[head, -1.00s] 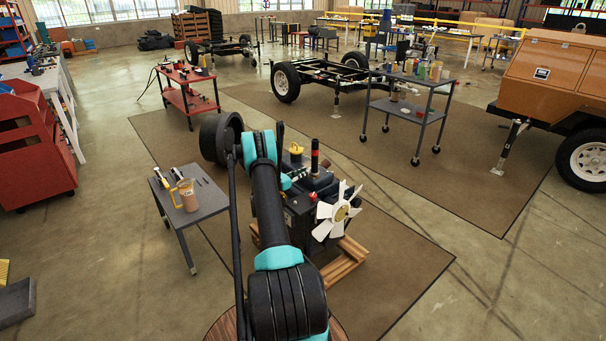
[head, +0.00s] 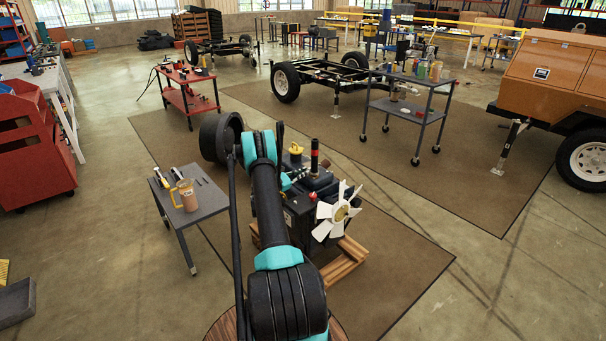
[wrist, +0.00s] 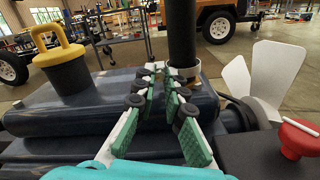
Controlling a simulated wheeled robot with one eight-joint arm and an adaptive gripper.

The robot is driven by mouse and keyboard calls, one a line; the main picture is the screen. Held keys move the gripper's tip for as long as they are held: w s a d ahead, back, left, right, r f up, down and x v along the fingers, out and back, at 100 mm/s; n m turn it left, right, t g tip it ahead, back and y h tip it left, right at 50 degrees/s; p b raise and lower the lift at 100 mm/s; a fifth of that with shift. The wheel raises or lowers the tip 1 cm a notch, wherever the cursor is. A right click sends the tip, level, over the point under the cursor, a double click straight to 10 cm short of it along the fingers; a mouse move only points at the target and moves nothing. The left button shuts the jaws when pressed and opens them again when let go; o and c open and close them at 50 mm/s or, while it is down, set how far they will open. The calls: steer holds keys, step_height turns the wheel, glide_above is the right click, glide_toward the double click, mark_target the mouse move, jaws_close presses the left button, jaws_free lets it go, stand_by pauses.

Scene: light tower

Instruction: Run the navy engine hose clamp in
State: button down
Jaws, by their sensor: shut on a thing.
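The navy engine (head: 322,186) stands on a wooden pallet (head: 345,262), partly behind my arm in the head view. In the wrist view its navy covers (wrist: 85,105) fill the middle. A black upright hose (wrist: 182,35) rises from it, with a pale metal hose clamp (wrist: 187,73) around its base. My gripper (wrist: 160,72) reaches over the engine with its green-padded fingers converging at the clamp's left side. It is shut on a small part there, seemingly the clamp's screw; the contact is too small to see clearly. In the head view my arm hides most of the gripper.
A yellow-handled cap (wrist: 60,55) stands left of the fingers. A white fan (head: 337,212) and a red cap with a white bar (wrist: 300,138) are at the right.

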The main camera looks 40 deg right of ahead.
steer(key=m, duration=0.3)
steer(key=shift+a+m, duration=0.1)
steer(key=shift+m, duration=0.2)
steer(key=shift+f+m, duration=0.1)
steer(key=shift+m, duration=1.9)
steer(key=c, duration=1.9)
jaws_free()
steer(key=shift+o, duration=0.2)
steer(key=shift+a, duration=0.1)
steer(key=s+a, duration=0.1)
steer(key=a, duration=1)
steer(key=shift+a, duration=0.4)
